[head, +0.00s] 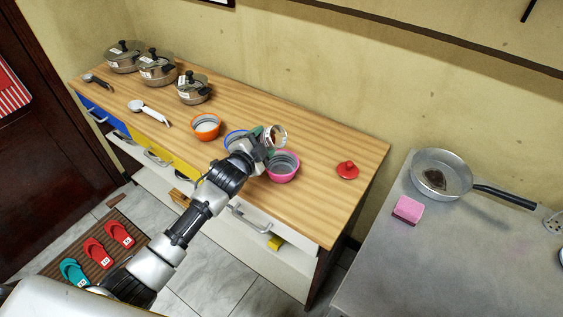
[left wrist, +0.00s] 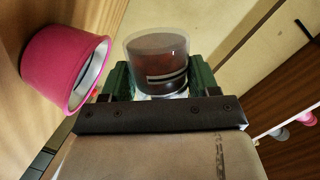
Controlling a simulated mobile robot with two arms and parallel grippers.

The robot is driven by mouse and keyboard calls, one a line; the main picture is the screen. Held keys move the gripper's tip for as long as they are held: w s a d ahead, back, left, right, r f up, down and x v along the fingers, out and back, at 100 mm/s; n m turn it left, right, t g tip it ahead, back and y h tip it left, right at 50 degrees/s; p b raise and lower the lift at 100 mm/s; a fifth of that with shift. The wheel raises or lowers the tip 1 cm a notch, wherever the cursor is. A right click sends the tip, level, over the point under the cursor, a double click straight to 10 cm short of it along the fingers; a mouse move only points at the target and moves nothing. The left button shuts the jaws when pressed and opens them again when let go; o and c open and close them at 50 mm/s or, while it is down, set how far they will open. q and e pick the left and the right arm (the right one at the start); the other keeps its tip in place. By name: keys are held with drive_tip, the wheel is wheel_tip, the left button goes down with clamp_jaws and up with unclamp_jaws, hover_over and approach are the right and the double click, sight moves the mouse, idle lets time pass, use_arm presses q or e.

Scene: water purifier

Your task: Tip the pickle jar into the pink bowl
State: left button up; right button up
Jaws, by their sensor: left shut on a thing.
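My left gripper (head: 262,143) is shut on the pickle jar (head: 275,136), a clear glass jar with dark reddish contents. The jar is held up next to the pink bowl (head: 283,168), toward its back left edge in the head view, and looks tilted. In the left wrist view the jar (left wrist: 158,62) sits between the green finger pads, and the pink bowl (left wrist: 60,65) is to its left. The inside of the bowl shows only partly, grey and ringed. I cannot tell whether anything has fallen into it. My right gripper is not in view.
A blue bowl (head: 236,139) is partly hidden behind my left gripper, with an orange bowl (head: 206,126) further left. A red lid-like object (head: 347,170) lies to the right. Several lidded pots (head: 157,68) stand at the back left. The counter's right part is mostly clear.

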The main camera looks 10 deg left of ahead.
use_arm(q)
drive_tip(key=shift+f+m+y+b, duration=0.3)
drive_tip(key=shift+m+b, duration=0.5)
drive_tip(key=shift+b, duration=0.2)
idle(1.7)
drive_tip(key=shift+r+m+b, duration=0.35)
drive_tip(key=shift+r+m, duration=0.15)
drive_tip(key=shift+m, duration=0.3)
idle(1.7)
drive_tip(key=shift+f+m+t+b, duration=0.3)
drive_tip(key=shift+f+m+b, duration=0.05)
drive_tip(key=shift+m, duration=0.35)
idle(1.8)
drive_tip(key=shift+r, duration=0.1)
